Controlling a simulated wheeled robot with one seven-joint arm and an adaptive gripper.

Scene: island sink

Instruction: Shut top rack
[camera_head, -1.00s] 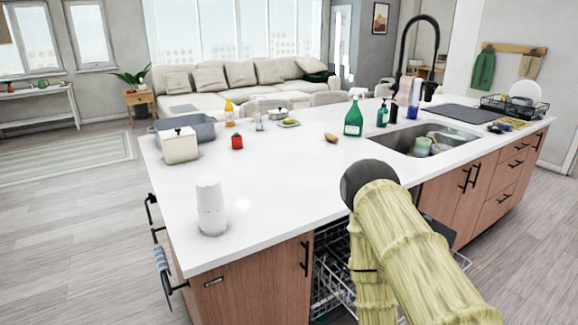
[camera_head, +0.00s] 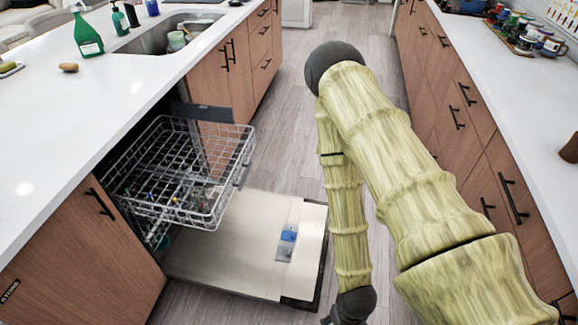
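The dishwasher's top rack (camera_head: 185,170) is a grey wire basket. It is pulled out from under the island counter, above the lowered dishwasher door (camera_head: 235,258). The rack looks empty in its front part. A lower rack (camera_head: 145,232) shows partly beneath it, farther in. My gripper (camera_head: 335,320) is at the bottom edge, right of the door, and is mostly cut off by the frame. It is apart from the top rack, below and to its right. Its fingers are too cut off to judge.
The island countertop (camera_head: 80,110) runs along the left, with a sink (camera_head: 165,38) and a green spray bottle (camera_head: 86,35). Drawers (camera_head: 470,130) line the counter on the right. The floor (camera_head: 290,120) between is clear.

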